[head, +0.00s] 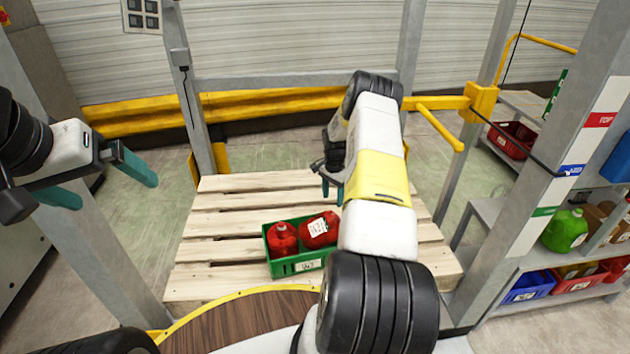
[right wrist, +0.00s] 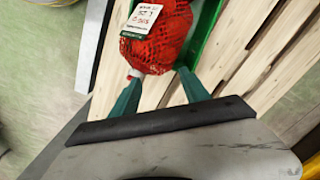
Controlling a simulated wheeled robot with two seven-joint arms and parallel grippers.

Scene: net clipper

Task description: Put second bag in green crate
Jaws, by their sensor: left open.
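The green crate (head: 290,268) sits on the wooden pallet in the head view. Two red net bags are inside it, side by side: the left bag (head: 282,241) and the right bag (head: 318,242), which is tilted and has a white label. My right gripper (head: 332,189) is above and behind the crate, its fingers apart. In the right wrist view a labelled red bag (right wrist: 155,45) lies just beyond the open fingertips, against the green crate wall (right wrist: 209,38); contact is unclear. My left gripper (head: 117,193) is open and empty at the far left.
The slatted pallet (head: 225,225) has bare room left of and behind the crate. A yellow guard rail (head: 250,105) runs behind it. At right, a grey post and shelves hold a green jug (head: 565,231) and a blue bin (head: 528,287).

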